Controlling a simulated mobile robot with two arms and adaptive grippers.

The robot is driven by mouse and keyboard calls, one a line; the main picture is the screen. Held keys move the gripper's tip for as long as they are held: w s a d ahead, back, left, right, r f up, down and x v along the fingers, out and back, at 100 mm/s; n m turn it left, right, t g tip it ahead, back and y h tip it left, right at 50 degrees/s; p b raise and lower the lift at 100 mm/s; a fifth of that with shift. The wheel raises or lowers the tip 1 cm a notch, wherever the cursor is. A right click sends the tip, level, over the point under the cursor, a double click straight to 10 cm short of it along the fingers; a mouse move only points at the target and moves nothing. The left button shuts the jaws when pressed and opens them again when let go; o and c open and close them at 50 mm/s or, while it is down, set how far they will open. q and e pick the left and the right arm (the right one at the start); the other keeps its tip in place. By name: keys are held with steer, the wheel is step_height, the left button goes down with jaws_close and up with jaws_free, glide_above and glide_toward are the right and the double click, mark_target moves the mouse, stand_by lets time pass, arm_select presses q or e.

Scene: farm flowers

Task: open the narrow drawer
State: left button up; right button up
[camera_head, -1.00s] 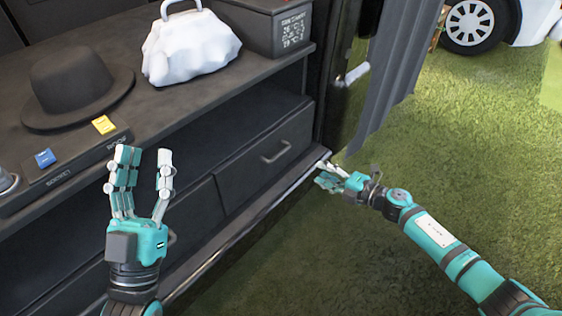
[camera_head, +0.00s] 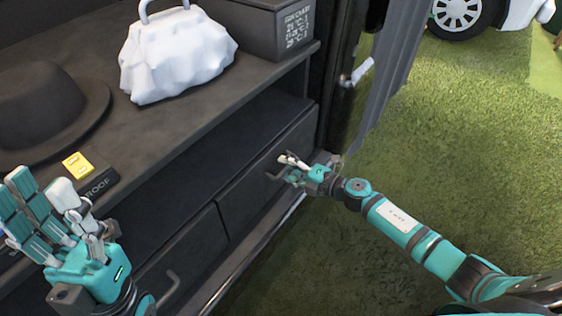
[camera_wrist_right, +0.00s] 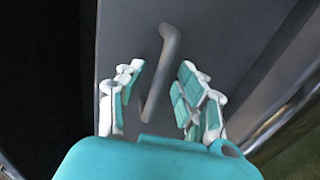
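A dark drawer front (camera_head: 245,190) with a bar handle (camera_wrist_right: 168,65) sits low in the cabinet, at the right end of its row. It looks closed. My right gripper (camera_head: 290,170) is at this handle. In the right wrist view its fingers are open on both sides of the handle, with visible gaps between them and the bar. In the head view the fingers cover part of the handle. My left gripper (camera_head: 55,205) is open and empty at the lower left, away from the drawers.
A second drawer front (camera_head: 182,252) with its own handle (camera_head: 168,290) is to the left. An open shelf recess lies above the drawers. A hat (camera_head: 45,105), a white bag (camera_head: 175,55) and a dark box (camera_head: 265,25) stand on top.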

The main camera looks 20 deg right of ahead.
steer(key=shift+a, duration=0.1)
steer(key=shift+c, duration=0.4)
jaws_close()
